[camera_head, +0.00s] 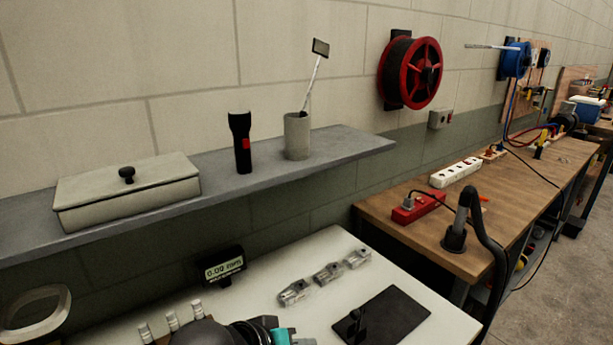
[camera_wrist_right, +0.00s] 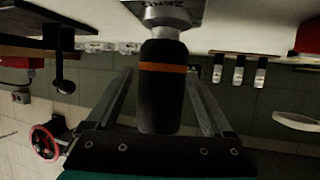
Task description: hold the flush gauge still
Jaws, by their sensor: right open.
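In the right wrist view, a black cylinder with an orange band, which looks like the flush gauge (camera_wrist_right: 160,95), lies between the fingers of my right gripper (camera_wrist_right: 160,78). A pale metal part with unreadable lettering joins its end at the top edge of the view. The fingers are open, with a gap on each side of the cylinder. In the head view, a black readout (camera_head: 222,268) shows about 0.00 mm over the pale table. I cannot tell whether it belongs to the gauge. My left gripper is not in view.
The pale table (camera_head: 285,262) holds several clear blocks (camera_head: 328,272), a dark plate (camera_head: 395,318) with a small lever, and silver-topped posts (camera_head: 172,320). A grey shelf (camera_head: 345,143) runs behind with a lidded box, flashlight and cup. A wooden bench (camera_head: 400,205) stands at the right.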

